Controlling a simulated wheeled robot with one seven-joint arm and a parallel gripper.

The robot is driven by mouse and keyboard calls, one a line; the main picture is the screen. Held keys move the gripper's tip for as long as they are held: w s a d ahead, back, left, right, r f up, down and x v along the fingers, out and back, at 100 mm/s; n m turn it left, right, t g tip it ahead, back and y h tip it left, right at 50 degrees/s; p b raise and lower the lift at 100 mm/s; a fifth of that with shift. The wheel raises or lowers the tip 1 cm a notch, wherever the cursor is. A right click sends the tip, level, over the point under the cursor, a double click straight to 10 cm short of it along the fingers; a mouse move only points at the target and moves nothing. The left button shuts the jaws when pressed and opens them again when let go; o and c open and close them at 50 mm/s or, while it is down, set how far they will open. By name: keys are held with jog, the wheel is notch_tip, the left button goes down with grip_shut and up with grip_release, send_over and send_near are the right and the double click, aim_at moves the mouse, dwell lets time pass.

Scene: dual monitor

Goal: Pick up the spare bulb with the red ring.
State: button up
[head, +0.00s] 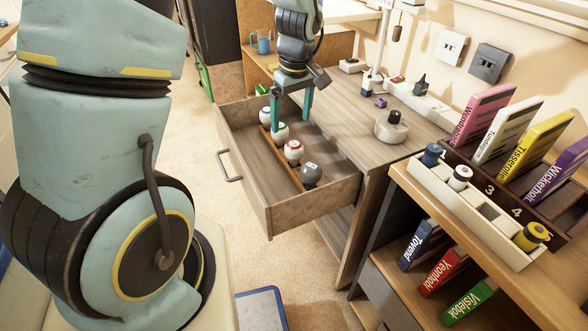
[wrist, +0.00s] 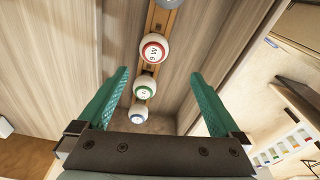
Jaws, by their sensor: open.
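The spare bulb with the red ring (head: 293,150) is a white ball-shaped bulb standing in a wooden strip in the open drawer. In the wrist view the red-ringed bulb (wrist: 153,47) is near the top middle, just beyond the fingertips. A green-ringed bulb (wrist: 145,87) and a blue-ringed bulb (wrist: 138,113) stand in the same row, and a grey bulb (head: 310,173) is at its near end. My gripper (head: 291,122) is open and empty, pointing down over the drawer. Its teal fingers (wrist: 160,74) appear either side of the row; their exact height is unclear.
The drawer (head: 232,176) has raised walls and a handle at left; its floor left of the strip is bare. On the desk right of it stands a round holder (head: 391,128). A shelf unit with books and a pale tray (head: 480,224) is at right.

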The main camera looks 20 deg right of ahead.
aim_at(295, 144)
jog(key=f, duration=0.4)
jog(key=d+f, duration=0.1)
jog(key=f, duration=0.1)
jog(key=shift+w, duration=0.2)
jog(key=shift+w+f, duration=0.15)
jog(key=shift+f, duration=1.3)
jog(key=shift+w+f, duration=0.1)
jog(key=shift+f, duration=1.35)
jog(key=shift+c, duration=0.2)
jog(key=c, duration=1.4)
notch_tip(295, 144, up, 10)
jog(key=shift+f, duration=0.1)
jog(key=shift+r+p, duration=2.2)
jog(key=shift+r, duration=0.55)
